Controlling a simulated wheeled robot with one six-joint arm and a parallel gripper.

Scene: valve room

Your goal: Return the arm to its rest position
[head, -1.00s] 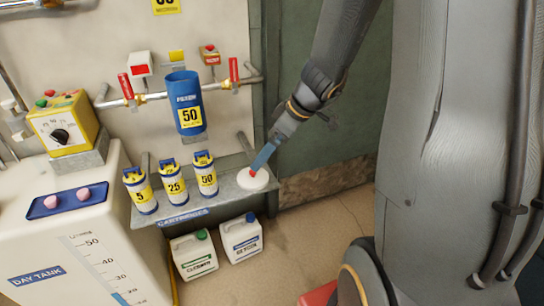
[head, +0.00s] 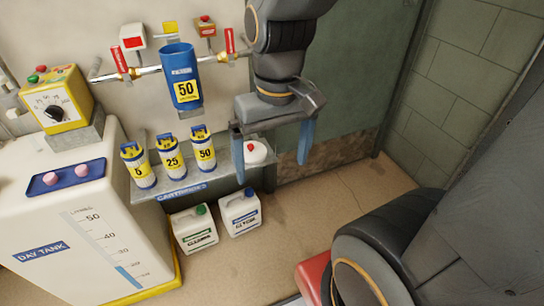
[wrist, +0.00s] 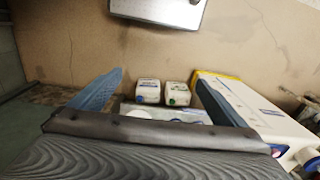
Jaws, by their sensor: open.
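My gripper (head: 272,150) hangs in front of the right end of the cartridge shelf in the head view, its two blue fingers spread wide and empty. In the picture, a white round item with a red top (head: 256,153) shows between the fingers, on the shelf's right end. I cannot tell how far the fingers are from it. The wrist view shows the open fingers (wrist: 160,95) with nothing held between them. My upper arm rises out of the top of the head view.
Cartridges marked 5 (head: 138,167), 25 (head: 171,160) and 50 (head: 203,150) stand on the shelf (head: 190,188). A blue housing (head: 181,78) sits on the pipe above. Two white jugs (head: 194,228) stand on the floor below. The day tank (head: 70,225) is at left.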

